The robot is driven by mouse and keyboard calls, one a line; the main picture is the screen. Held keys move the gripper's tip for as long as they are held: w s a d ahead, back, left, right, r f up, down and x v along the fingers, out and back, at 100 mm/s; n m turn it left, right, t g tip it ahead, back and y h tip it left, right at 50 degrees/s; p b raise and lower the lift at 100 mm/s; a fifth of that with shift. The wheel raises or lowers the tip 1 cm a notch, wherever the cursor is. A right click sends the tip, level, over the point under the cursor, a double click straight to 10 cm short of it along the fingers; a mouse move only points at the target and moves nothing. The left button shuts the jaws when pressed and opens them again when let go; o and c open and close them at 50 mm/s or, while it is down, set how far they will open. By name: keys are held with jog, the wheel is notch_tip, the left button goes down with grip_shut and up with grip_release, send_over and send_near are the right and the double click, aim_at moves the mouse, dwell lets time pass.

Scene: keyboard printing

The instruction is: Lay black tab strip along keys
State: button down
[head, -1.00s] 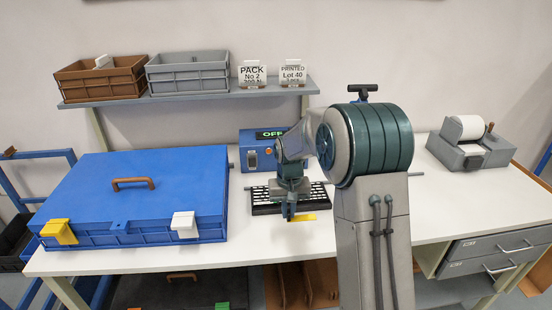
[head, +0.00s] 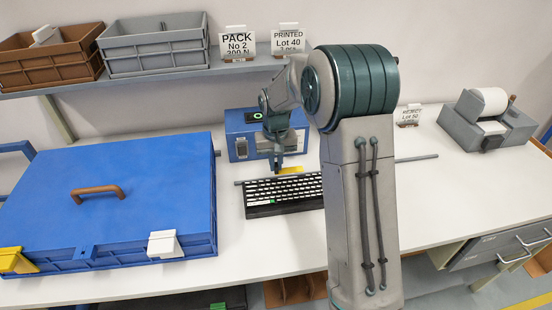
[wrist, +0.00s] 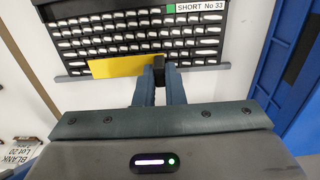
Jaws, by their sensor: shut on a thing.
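The black keyboard (head: 285,197) with white keys lies on the white table; it also fills the top of the wrist view (wrist: 140,35). My gripper (wrist: 158,68) is shut on the black tab (wrist: 158,61) of a yellow strip (wrist: 120,67). In the wrist view the strip extends left from the jaws and overlaps the key row nearest my gripper. In the head view the yellow strip (head: 291,169) shows at the keyboard's far edge, under my gripper (head: 278,170). I cannot tell whether the strip touches the keys.
A grey bar (head: 415,158) runs behind the keyboard. A blue device (head: 238,146) stands behind my gripper. A large blue case (head: 140,190) is on the left, a grey roll holder (head: 460,127) at the right. A green square and a "SHORT No 33" label (wrist: 200,6) are on the keyboard.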

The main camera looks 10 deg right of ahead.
aim_at(275, 188)
jog(key=shift+f+b, duration=2.1)
jog(key=shift+f, duration=1.25)
jog(key=shift+f+b, duration=0.3)
jog(key=shift+f, duration=0.1)
jog(key=c, duration=1.4)
grip_release()
jog(key=shift+c, duration=0.2)
jog(key=shift+r+p, duration=2.25)
jog(key=shift+r, duration=1.3)
